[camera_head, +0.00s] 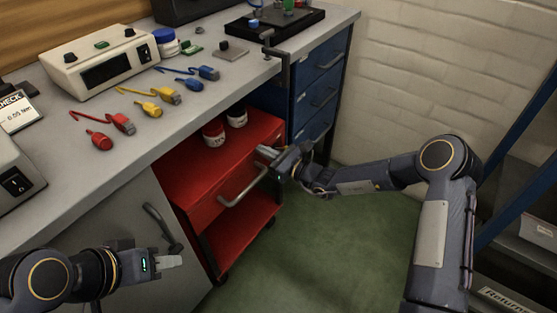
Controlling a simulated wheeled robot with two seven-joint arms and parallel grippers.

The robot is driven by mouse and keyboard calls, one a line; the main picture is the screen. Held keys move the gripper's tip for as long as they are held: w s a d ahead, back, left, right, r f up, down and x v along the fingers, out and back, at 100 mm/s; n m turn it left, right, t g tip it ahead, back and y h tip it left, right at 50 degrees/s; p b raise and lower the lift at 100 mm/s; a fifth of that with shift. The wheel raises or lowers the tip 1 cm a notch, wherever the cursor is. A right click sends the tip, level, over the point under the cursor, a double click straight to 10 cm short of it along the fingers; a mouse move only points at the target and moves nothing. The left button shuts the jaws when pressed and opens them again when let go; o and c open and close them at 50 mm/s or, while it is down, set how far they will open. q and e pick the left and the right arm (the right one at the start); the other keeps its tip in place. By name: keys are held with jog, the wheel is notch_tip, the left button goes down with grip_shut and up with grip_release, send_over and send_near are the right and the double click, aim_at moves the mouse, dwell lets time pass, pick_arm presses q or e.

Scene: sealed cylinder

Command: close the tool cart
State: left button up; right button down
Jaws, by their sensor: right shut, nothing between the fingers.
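The red tool cart (182,177) stands under the workbench, between a grey cabinet door and a blue drawer unit.
The workbench (215,105) overhangs the cart's rear and holds connectors, a beige instrument (98,62) and a clamp at its edge. The blue drawer unit (318,85) is close right of the cart. Green floor (300,270) is clear in front. A blue-framed rack stands far right.

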pick_arm(q)
jog(key=shift+s+d+f, duration=0.1)
jog(key=shift+f, duration=0.05)
pick_arm(e)
jog(key=shift+x, duration=1.05)
jog(key=shift+r, duration=0.25)
